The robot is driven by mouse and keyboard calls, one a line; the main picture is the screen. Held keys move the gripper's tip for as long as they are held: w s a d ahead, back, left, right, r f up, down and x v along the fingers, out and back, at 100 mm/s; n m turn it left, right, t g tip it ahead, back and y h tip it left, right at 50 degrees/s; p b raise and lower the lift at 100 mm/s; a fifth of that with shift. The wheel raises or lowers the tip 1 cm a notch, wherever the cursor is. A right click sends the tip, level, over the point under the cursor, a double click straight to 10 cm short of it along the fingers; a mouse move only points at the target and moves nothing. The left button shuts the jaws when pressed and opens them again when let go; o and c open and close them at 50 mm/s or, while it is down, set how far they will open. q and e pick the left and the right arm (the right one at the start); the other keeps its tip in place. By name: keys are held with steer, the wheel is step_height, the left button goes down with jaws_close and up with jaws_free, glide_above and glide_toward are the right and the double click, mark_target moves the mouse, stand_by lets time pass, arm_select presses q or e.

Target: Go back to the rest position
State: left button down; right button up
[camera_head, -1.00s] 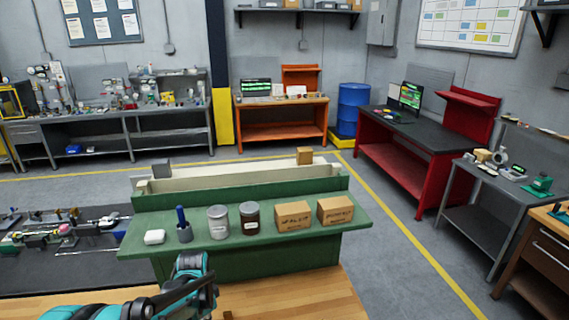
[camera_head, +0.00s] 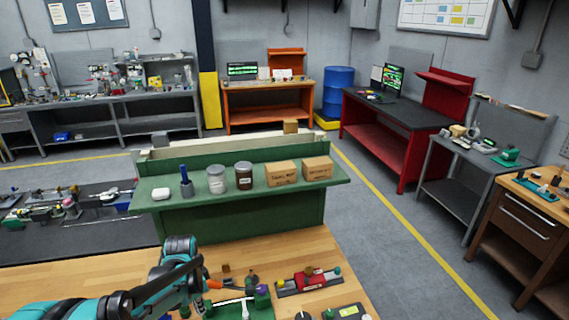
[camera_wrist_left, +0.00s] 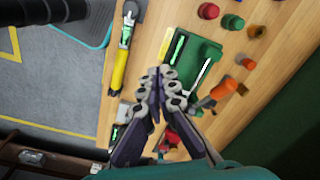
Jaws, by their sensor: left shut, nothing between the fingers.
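My left arm (camera_head: 175,275) comes in from the lower left of the head view, teal and black, over the near wooden table. My left gripper (camera_wrist_left: 160,75) shows in the left wrist view with its dark fingers together and nothing between them. It is above the wooden table, beside a green tray (camera_wrist_left: 207,51) with tools on it. In the head view the fingertips cannot be made out behind the arm. My right gripper is not in view.
On the wooden table (camera_head: 290,248) sit a red fixture (camera_head: 308,278) and small tools. Behind it, a green bench (camera_head: 335,181) carries cans (camera_head: 216,179) and cardboard boxes (camera_head: 281,174). A yellow-bodied tool (camera_wrist_left: 119,72) lies near the table edge in the wrist view.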

arm_select(q)
steer(key=s+d+f+n+t+b, duration=0.3)
steer(key=s+f+b, duration=0.3)
steer(key=b, duration=0.6)
steer(key=s+d+f+n+t+b, duration=0.3)
steer(key=s+f+n+b, duration=0.2)
steer(key=b, duration=0.6)
steer(key=s+f, duration=0.2)
steer(key=s, duration=0.1)
steer(key=shift+s+d+n+t+b, duration=0.35)
steer(key=shift+n+t+b, duration=0.05)
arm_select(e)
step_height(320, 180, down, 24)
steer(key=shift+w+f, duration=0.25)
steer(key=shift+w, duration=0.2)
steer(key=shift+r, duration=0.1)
